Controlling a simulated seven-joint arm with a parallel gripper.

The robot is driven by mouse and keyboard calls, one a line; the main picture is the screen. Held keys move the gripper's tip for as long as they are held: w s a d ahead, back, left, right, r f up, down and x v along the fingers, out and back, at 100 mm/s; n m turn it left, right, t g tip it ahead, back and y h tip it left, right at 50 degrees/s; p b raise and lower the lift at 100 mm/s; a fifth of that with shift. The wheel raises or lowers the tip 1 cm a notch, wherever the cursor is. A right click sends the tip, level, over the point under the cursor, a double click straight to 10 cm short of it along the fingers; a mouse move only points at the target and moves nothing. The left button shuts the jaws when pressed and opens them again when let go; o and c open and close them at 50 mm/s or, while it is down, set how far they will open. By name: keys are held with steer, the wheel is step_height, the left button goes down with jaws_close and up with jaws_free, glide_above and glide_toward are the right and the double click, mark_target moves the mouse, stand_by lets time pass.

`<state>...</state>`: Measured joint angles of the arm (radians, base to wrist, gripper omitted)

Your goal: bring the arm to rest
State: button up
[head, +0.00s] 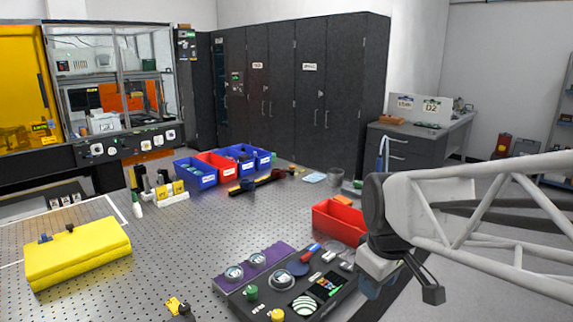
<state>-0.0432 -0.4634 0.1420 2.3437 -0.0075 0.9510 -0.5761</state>
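My arm reaches in from the right edge as a pale lattice link ending in a dark round joint. My gripper (408,279) hangs below that joint, over the front right edge of the perforated optical table (200,265). One dark finger points down and to the right. The other side is partly hidden by the wrist, so I cannot tell how far apart the fingers are. I see nothing held in it.
A red bin (338,222) stands close behind and left of my gripper. A dark tray (322,284) with optics and small parts lies left of it. Open floor lies right.

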steer(key=s+d+f+m, duration=0.2)
steer(key=s+m, duration=0.5)
steer(key=s, duration=0.3)
steer(key=shift+s+t, duration=0.3)
